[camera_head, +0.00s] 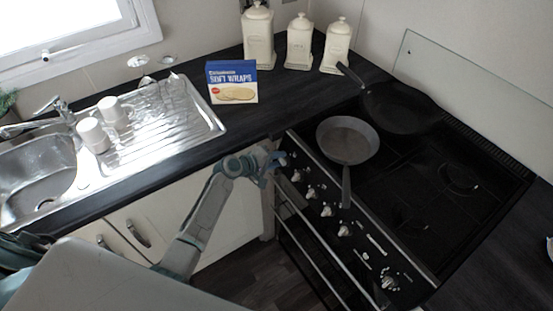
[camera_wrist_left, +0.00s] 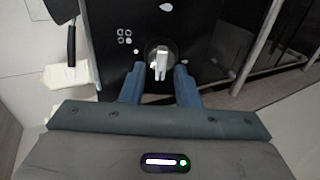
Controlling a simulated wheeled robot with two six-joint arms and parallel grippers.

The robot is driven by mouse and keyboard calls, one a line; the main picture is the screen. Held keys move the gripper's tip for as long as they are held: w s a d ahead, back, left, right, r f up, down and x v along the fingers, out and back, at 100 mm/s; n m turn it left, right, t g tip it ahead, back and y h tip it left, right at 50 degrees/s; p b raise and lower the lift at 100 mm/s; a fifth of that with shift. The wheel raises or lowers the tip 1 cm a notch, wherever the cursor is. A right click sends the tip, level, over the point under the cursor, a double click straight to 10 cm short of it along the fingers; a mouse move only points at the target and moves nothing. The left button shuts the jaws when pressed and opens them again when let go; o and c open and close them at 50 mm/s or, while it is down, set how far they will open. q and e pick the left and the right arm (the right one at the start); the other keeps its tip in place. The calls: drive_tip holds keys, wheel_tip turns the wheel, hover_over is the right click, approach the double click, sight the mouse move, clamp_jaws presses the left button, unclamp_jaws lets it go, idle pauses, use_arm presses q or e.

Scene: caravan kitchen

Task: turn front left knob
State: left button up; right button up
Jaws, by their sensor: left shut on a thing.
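The stove's front panel carries a row of pale knobs (camera_head: 310,192). My left gripper (camera_head: 272,163) is at the left end of this panel, in front of the leftmost knob, which it mostly hides in the head view. In the left wrist view a pale knob (camera_wrist_left: 160,62) on a round dark base stands on the black panel between the two fingers of my left gripper (camera_wrist_left: 160,80). The fingers are shut on this knob. My right gripper is not in view.
A grey pan (camera_head: 348,140) sits on the stove, its handle reaching over the front edge. A black pan (camera_head: 400,108) is behind it. A wraps box (camera_head: 232,82) and canisters (camera_head: 298,42) stand on the counter. Mugs (camera_head: 93,135) are by the sink.

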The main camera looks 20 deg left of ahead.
use_arm(q)
drive_tip(key=o, duration=0.9)
drive_tip(key=shift+o, duration=0.2)
drive_tip(key=shift+s+a, duration=0.1)
drive_tip(key=b+v, duration=0.2)
drive_tip(key=v, duration=0.8)
drive_tip(key=shift+s+a, duration=0.15)
drive_tip(key=shift+s, duration=0.05)
drive_tip(key=shift+r, duration=0.1)
